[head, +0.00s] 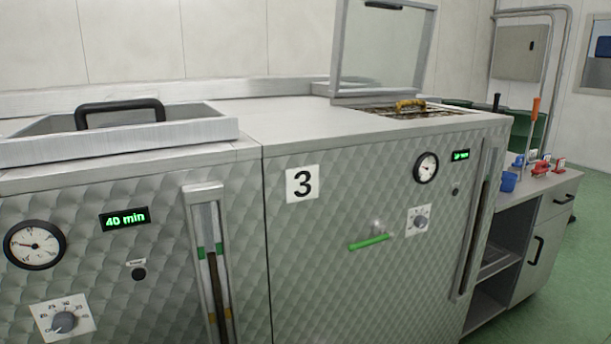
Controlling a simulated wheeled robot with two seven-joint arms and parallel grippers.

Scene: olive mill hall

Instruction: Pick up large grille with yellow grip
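The grille with the yellow grip lies in the opening on top of the machine marked 3, at the back right of the head view. The grille's dark bars (385,112) show only as a thin slanted strip from this low angle. A raised lid with a clear pane (381,48) stands upright behind the opening. Neither of my grippers is in view.
A second machine at left carries a closed lid with a black handle (121,108). A side counter (545,183) at right holds small tools. Green floor (575,285) is clear at far right.

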